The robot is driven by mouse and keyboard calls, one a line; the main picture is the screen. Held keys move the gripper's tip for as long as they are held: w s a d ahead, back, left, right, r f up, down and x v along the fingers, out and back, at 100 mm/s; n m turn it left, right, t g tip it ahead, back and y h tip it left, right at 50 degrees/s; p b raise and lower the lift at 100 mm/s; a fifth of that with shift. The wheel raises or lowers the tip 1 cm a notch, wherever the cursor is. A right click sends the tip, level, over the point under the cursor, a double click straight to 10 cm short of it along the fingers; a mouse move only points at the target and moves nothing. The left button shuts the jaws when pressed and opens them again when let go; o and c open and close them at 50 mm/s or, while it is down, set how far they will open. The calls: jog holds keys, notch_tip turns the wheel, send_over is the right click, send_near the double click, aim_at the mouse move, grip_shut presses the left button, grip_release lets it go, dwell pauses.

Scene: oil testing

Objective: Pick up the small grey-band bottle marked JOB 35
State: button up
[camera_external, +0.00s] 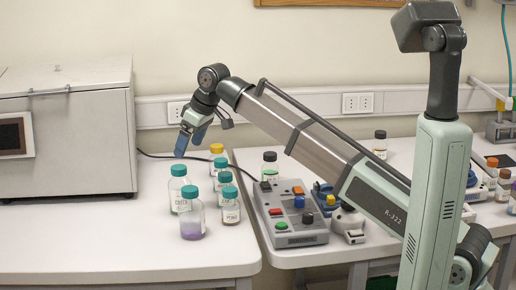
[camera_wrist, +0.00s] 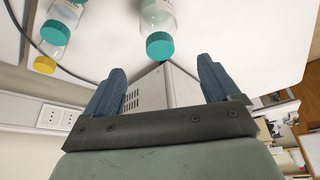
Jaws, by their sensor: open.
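I cannot make out a JOB 35 mark or a grey band on any bottle. Several teal-capped bottles stand upright on the left table, among them a tall clear one (camera_external: 179,189), one with purple liquid (camera_external: 192,223) and a smaller one with a dark-lettered label (camera_external: 230,213). My gripper (camera_external: 189,148) is open and empty, above and behind this group, tilted downward. In the wrist view its two blue fingers (camera_wrist: 161,68) are wide apart. A teal-capped bottle (camera_wrist: 158,14) shows beyond them, not between them. Another teal-capped bottle (camera_wrist: 66,12) is at the upper left.
A yellow-capped bottle (camera_external: 216,150) stands at the back of the group. A large grey box (camera_external: 80,130) is to the left. A button panel (camera_external: 290,212) and a black-capped bottle (camera_external: 270,168) are on the right table. The left table's front is clear.

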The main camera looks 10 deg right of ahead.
jog(key=w+d+m, duration=0.2)
jog(key=w+d, duration=0.6)
jog(key=m+t+h, duration=0.1)
jog(key=m, duration=0.1)
send_over(273, 155)
notch_tip(273, 155, down, 2)
jog(key=shift+n, duration=0.7)
notch_tip(273, 155, down, 9)
jog(key=shift+s+d, duration=0.15)
jog(key=shift+y, duration=0.3)
jog(key=shift+x, duration=2.75)
jog(key=shift+w, duration=0.2)
jog(key=shift+c, duration=0.4)
